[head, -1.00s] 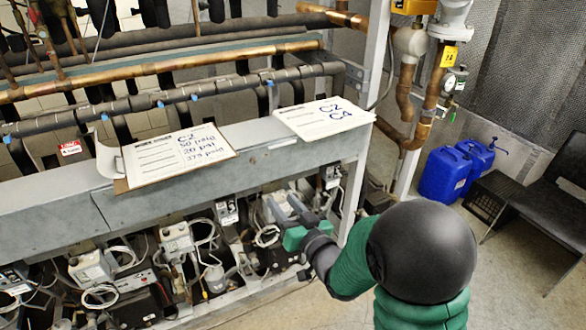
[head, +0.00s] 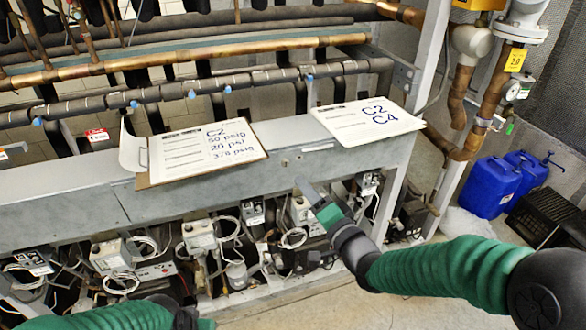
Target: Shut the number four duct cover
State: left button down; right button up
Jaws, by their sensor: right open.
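A long grey metal duct (head: 75,212) runs across the front of the rack, with a seam between its left and right sections. The right-hand cover section (head: 290,160) lies under two paper sheets. I see no number on the duct, so I cannot tell which cover is number four, and no cover stands clearly open. My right gripper (head: 308,188) is open and empty. Its fingers show in front of the duct's lower front edge; contact cannot be told. My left gripper (head: 205,324) shows only partly at the bottom edge, its fingers hidden.
A clipboard (head: 208,150) and a white sheet marked C2 C4 (head: 370,120) lie on the duct. Control boxes (head: 198,236) and wiring crowd the space below. Copper pipes (head: 180,58) run behind. Blue jugs (head: 490,188) stand on the floor at the right.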

aim_at(286, 165)
jog(key=x, duration=0.9)
jog(key=shift+w+d+p, duration=0.1)
jog(key=shift+w+p, duration=0.05)
jog(key=shift+p, duration=0.25)
jog(key=shift+w+a+f, duration=0.1)
jog(key=shift+w+a, duration=0.15)
jog(key=shift+w, duration=0.05)
grip_shut()
